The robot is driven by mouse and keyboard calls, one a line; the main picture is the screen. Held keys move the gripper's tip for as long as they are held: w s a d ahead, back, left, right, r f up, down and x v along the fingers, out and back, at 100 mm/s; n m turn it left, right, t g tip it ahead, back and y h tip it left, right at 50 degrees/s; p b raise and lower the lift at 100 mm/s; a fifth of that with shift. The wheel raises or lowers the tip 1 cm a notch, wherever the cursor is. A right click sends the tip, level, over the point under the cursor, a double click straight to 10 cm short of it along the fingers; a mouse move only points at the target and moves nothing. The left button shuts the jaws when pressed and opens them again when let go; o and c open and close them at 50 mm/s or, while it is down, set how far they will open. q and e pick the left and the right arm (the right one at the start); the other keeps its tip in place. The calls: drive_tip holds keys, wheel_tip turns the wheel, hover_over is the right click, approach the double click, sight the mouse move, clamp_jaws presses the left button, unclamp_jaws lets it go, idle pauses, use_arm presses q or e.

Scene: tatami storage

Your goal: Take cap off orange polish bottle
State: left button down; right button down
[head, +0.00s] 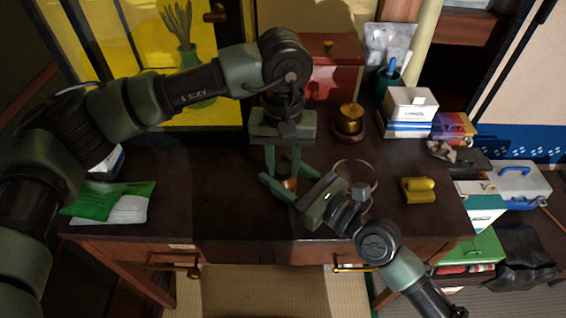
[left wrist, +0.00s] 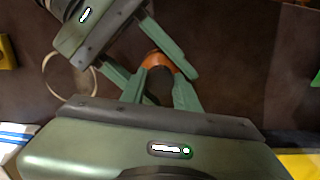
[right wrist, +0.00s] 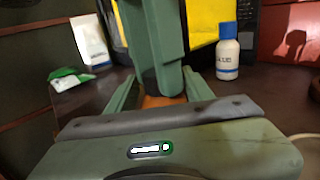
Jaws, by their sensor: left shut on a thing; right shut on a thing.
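The orange polish bottle (head: 289,184) stands on the dark desk, mostly hidden between my two grippers. Its orange body also shows in the left wrist view (left wrist: 160,63) and, low down, in the right wrist view (right wrist: 160,101). My left gripper (head: 282,178) comes down from above and is shut at the bottle's top, where the cap is hidden by the fingers. My right gripper (head: 291,186) reaches in from the front right, lower down, and is shut around the bottle's body. The two grippers' fingers cross close together. I cannot tell whether the cap is turned or loose.
A thin ring (head: 374,167) lies just right of the grippers. A yellow object (head: 418,190) is farther right. A gold-topped item (head: 350,120), red box (head: 335,75) and white-blue boxes (head: 408,105) stand behind. A white bottle (right wrist: 228,55) stands nearby. Green packets (head: 105,200) lie left; the left-centre desk is clear.

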drive_tip(key=shift+f, duration=0.25)
use_arm(q)
drive_tip(key=c, duration=1.1)
unclamp_jaws()
drive_tip(key=shift+r, duration=2.45)
wheel_tip(320, 180, up, 2)
drive_tip(key=shift+m, duration=1.1)
drive_tip(key=shift+r+m, duration=0.35)
drive_tip(key=shift+m, duration=0.25)
wheel_tip(320, 180, down, 8)
drive_tip(key=shift+r, duration=0.2)
